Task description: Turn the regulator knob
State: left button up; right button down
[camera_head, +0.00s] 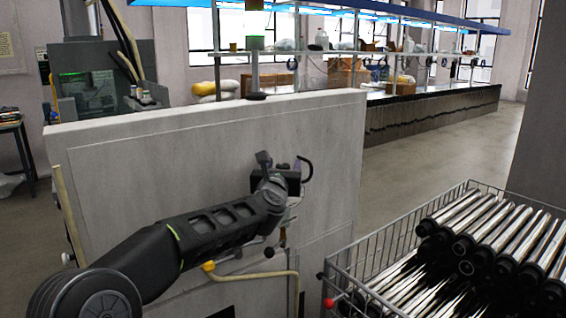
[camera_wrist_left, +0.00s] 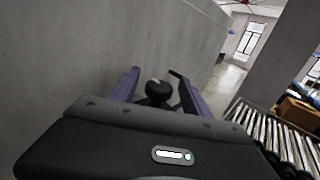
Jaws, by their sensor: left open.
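A round black knob (camera_wrist_left: 158,90) shows in the left wrist view, in front of the grey panel and between my two purple fingers. I take it to be the regulator knob, but its markings cannot be made out. My left gripper (camera_wrist_left: 157,77) is open, with one finger on each side of the knob; whether either finger touches it cannot be told. In the head view my left gripper (camera_head: 296,166) is at the face of the light grey panel (camera_head: 150,170), and my wrist hides most of the knob area. My right gripper is not in view.
A dark curved handle (camera_head: 307,170) shows just right of the gripper. Small dark ball ends and a yellow pipe (camera_head: 255,275) are below it. A wire crate (camera_head: 375,290) of metal tubes (camera_head: 490,225) stands at the right. Open floor (camera_head: 420,160) lies behind the crate.

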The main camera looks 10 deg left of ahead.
pick_arm(q)
jog(key=shift+c, duration=0.2)
grip_shut()
dwell(0.5)
